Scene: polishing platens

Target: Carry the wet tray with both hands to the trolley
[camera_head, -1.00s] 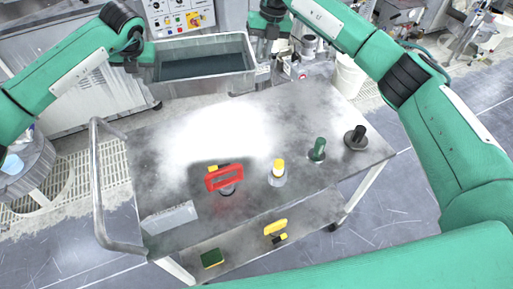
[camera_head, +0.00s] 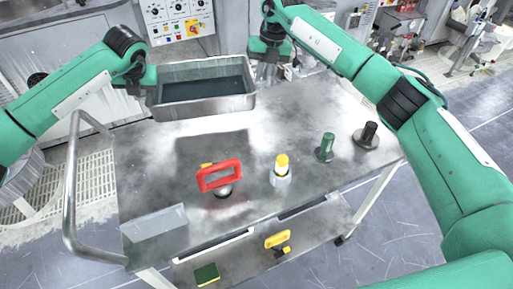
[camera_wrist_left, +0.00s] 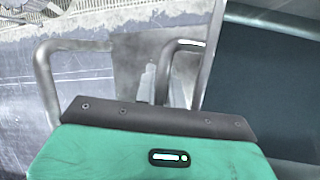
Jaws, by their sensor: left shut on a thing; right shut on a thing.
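The grey metal tray (camera_head: 205,107) with a dark inside is level between my two hands, over the far edge of the trolley top (camera_head: 330,100). I cannot tell whether its base touches the top. My left gripper (camera_head: 143,88) is shut at the tray's left end. My right gripper (camera_head: 268,72) is shut at the right end; its fingertips are partly hidden by the wrist. In the left wrist view the tray's dark inside (camera_wrist_left: 262,85) fills the right side, and the fingertips are hidden behind the green gripper body.
On the trolley stand a red-handled tool (camera_head: 219,177), a yellow-topped piece (camera_head: 281,172), a green-handled piece (camera_head: 326,148), a black-knobbed piece (camera_head: 367,135) and a grey block (camera_head: 155,222). The trolley's handle (camera_head: 70,190) is at left. A dark patch of bare top lies before the tray.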

